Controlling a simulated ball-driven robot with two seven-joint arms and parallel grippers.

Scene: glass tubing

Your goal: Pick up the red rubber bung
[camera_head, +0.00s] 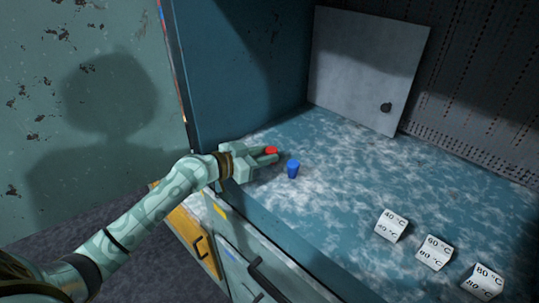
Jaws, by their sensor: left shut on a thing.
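The red rubber bung (271,150) is small and sits between the fingertips of my left gripper (267,155). The gripper comes in from the left over the near left part of the blue and white worktop and is shut on the bung. The lower part of the bung is hidden by the fingers. I cannot tell whether the bung touches the worktop. My right gripper is not in view.
A blue bung (293,169) stands just right of my left gripper. White temperature labels marked 40 °C (391,226), 60 °C (434,253) and 80 °C (482,282) stand at the front right. A grey panel with a knob (365,75) is at the back. The middle of the worktop is clear.

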